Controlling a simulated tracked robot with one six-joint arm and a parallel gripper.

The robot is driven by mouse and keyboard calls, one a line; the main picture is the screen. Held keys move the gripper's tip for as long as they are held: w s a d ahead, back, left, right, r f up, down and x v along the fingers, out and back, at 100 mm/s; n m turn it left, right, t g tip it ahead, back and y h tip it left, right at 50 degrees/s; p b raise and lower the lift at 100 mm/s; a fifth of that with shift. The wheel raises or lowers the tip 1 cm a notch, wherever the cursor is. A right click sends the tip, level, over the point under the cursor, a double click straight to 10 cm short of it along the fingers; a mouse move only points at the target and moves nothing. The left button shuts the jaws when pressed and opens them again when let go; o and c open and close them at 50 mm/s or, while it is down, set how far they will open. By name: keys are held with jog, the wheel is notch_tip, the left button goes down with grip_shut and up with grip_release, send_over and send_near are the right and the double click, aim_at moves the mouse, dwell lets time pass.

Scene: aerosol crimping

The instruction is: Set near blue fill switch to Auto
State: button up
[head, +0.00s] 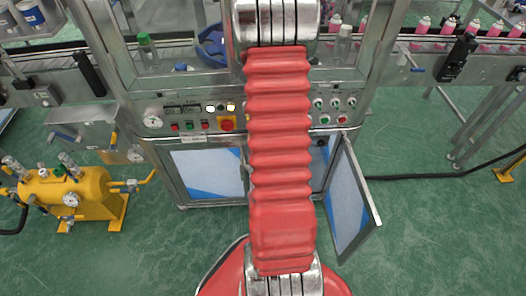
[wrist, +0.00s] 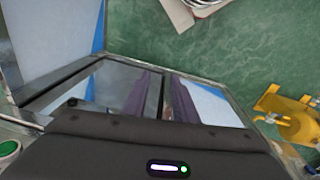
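The control panel on the steel machine shows in the head view, partly hidden behind my red arm. Its right part (head: 333,111) carries small selector switches, a green button and a red button. Its left part (head: 190,115) has gauges, small buttons and a large red knob. I cannot tell which is the near blue fill switch or read its setting. My gripper's dark housing (wrist: 165,150) with a lit indicator fills the bottom of the wrist view. A green button (wrist: 8,149) shows at the wrist view's left edge.
A cabinet door (head: 352,197) stands open at the lower right of the machine. A yellow pump unit (head: 75,193) stands on the floor at left. A conveyor (head: 430,65) with pink cans runs at right. Green floor is clear at lower right.

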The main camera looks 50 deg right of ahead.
jog(key=s+d+f+m+t+h, duration=0.1)
jog(key=d+f+t, duration=0.1)
jog(key=f, duration=0.6)
jog(key=s+d+f+m+t, duration=0.1)
jog(key=s+d+f+m, duration=0.1)
jog(key=f, duration=0.6)
jog(key=s+d+f+m+t+h, duration=0.1)
jog(key=d+f+t, duration=0.15)
jog(key=f, duration=0.55)
jog(key=w+d+r+m+t+h, duration=0.3)
jog(key=w+d+r+t+h, duration=0.1)
jog(key=w+r+t, duration=0.3)
jog(key=shift+w+d+r+m+h, duration=0.3)
jog(key=shift+d+r+h, duration=0.1)
jog(key=shift+d+r, duration=0.25)
jog(key=x, duration=1.3)
jog(key=shift+w+d, duration=0.15)
jog(key=shift+w, duration=0.2)
jog(key=shift+c, duration=0.5)
